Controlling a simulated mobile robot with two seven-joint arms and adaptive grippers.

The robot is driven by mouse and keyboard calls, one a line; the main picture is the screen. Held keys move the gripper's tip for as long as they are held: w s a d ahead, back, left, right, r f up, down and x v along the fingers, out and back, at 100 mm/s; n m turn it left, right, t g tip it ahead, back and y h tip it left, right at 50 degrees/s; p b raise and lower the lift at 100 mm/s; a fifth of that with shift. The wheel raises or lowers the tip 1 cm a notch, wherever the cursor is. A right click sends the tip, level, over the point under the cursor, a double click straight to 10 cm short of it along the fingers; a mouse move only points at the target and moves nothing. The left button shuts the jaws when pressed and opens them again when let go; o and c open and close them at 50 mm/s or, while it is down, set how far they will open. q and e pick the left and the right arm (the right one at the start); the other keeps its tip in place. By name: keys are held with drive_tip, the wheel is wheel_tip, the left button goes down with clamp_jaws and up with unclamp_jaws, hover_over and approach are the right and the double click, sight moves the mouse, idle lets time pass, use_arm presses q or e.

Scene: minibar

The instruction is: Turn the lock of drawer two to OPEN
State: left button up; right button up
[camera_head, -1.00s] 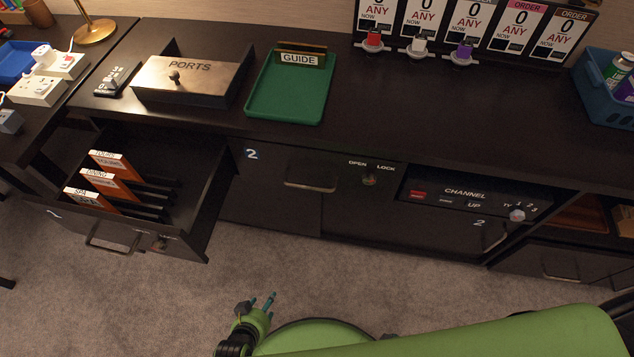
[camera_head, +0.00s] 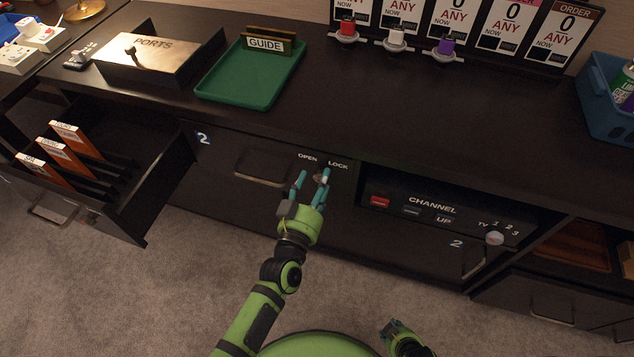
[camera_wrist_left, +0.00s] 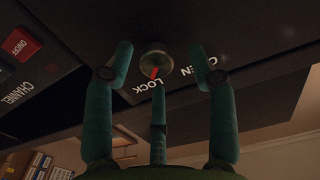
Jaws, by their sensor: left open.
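Drawer two (camera_head: 225,165), marked with a white 2, is closed under the counter and has a dark bar handle (camera_head: 262,167). Its lock knob (camera_head: 326,178) is at the drawer's right, below the words OPEN and LOCK. My left gripper (camera_head: 312,181) is open in front of the knob and partly covers it. In the left wrist view, the round metal knob (camera_wrist_left: 157,57) lies between the spread teal fingers, with no clear contact. Its red mark points toward LOCK. My right gripper (camera_head: 391,327) is low at the bottom; its fingers are too small to read.
An open drawer (camera_head: 165,195) with orange dividers juts out at left. A channel panel (camera_head: 440,210) with a red button and dial sits right of the lock. On the counter are a green tray (camera_head: 235,92), a metal PORTS box (camera_head: 145,60) and a blue basket (camera_head: 600,115).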

use_arm(q)
drive_tip(key=shift+w+d, duration=0.1)
drive_tip(key=shift+w, duration=0.15)
drive_tip(key=shift+c, duration=0.4)
clamp_jaws()
